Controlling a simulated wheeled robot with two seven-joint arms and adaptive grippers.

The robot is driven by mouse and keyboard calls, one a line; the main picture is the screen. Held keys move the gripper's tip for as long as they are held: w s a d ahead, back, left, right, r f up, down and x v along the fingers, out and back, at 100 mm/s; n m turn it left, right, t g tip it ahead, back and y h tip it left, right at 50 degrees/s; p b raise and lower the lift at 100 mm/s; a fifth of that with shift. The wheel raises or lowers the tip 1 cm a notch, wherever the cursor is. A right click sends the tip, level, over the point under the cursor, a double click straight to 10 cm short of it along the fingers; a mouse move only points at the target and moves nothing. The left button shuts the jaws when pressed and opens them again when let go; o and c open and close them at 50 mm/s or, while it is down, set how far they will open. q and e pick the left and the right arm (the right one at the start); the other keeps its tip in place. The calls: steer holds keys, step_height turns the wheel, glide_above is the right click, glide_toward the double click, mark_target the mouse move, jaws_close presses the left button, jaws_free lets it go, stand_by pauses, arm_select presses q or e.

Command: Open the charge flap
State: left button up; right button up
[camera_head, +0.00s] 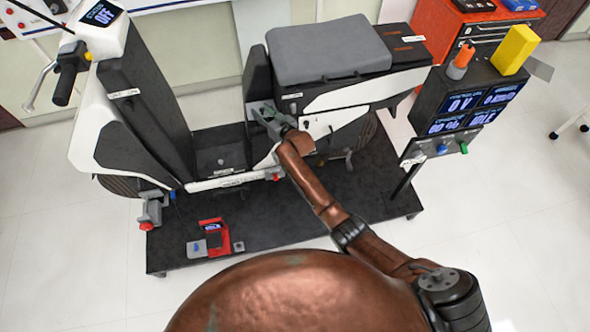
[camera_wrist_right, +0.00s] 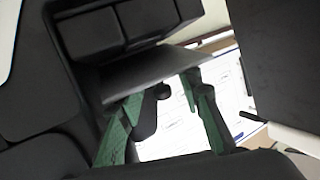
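The white and black scooter (camera_head: 130,150) stands on a dark platform. My right gripper (camera_head: 268,116) is at the upright dark panel under the front of the grey seat (camera_head: 325,50). In the right wrist view its two green fingers (camera_wrist_right: 160,92) are spread apart. A thin dark plate (camera_wrist_right: 160,72) lies at the fingertips; I cannot tell whether it is the charge flap or whether the fingers touch it. In the head view the gripper and forearm cover part of this area, and I cannot make out the flap clearly. My left gripper is not in view.
A display stand (camera_head: 468,105) with lit readouts and a yellow block (camera_head: 515,50) on top stands at the right. A red device (camera_head: 214,238) lies on the platform (camera_head: 290,220). A red tool cabinet (camera_head: 470,30) is behind. The scooter's footwell is open.

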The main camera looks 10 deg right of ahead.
steer(key=f+t+b, duration=0.1)
steer(key=b, duration=0.1)
steer(key=f+b, duration=0.1)
steer(key=b, duration=0.1)
steer(key=f+n+t+b, duration=0.1)
steer(key=b, duration=0.1)
steer(key=shift+s+f+t+y+b, duration=0.15)
steer(key=shift+s+t+y+b, duration=0.15)
steer(key=shift+s+b, duration=0.1)
steer(key=r+p+v, duration=0.1)
steer(key=p+v, duration=0.2)
steer(key=v, duration=0.5)
arm_select(q)
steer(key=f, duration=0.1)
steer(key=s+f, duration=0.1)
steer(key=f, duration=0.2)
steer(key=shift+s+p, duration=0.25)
steer(key=shift+p, duration=0.05)
arm_select(e)
steer(key=s+d+f+g+h, duration=0.1)
steer(key=s+d+f+g, duration=0.1)
steer(key=f, duration=0.9)
steer(key=s+d+f+m+g+h, duration=0.1)
steer(key=s+d+f, duration=0.4)
steer(key=f, duration=0.7)
steer(key=shift+s+d+g+h, duration=0.3)
steer(key=shift+s+g, duration=0.1)
steer(key=shift+s, duration=0.55)
steer(key=shift+c, duration=0.2)
